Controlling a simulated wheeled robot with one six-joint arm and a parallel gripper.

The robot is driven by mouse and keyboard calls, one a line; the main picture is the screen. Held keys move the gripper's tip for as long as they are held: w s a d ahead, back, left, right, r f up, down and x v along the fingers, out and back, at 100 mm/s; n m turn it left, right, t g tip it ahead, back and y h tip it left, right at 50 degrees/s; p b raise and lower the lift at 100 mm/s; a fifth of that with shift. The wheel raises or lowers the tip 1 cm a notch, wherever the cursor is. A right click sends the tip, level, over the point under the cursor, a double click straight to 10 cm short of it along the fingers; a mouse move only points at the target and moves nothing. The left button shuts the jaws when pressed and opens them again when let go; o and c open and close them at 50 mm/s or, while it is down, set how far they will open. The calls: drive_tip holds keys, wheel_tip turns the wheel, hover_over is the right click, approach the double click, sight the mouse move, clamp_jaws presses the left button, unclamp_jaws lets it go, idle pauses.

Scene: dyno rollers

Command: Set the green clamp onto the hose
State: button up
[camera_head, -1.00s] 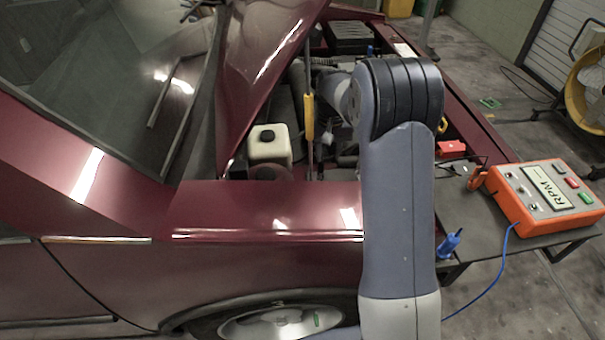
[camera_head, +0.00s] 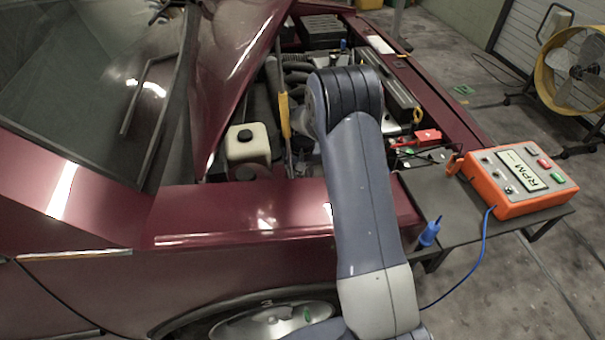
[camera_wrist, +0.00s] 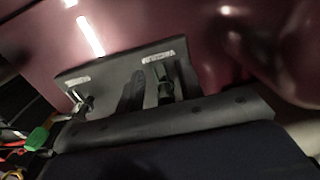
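A small green piece (camera_head: 407,150), possibly the green clamp, shows by the red block at the right side of the engine bay. A green piece (camera_wrist: 37,138) among coloured leads also shows at the left edge of the wrist view. I cannot tell whether they are the same. A dark ribbed hose (camera_head: 296,66) lies deeper in the bay, behind my raised arm; which hose the task means is unclear. My gripper is hidden behind my arm in the head view.
The maroon fender (camera_head: 240,215) runs along the near side of the bay. A white reservoir (camera_head: 247,143) and yellow-handled rod (camera_head: 284,115) stand left of my arm. The orange RPM box (camera_head: 515,182) and blue-handled tool (camera_head: 430,233) are on the right. A yellow fan (camera_head: 575,70) stands behind.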

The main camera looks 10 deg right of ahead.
clamp_jaws()
idle(0.3)
idle(0.3)
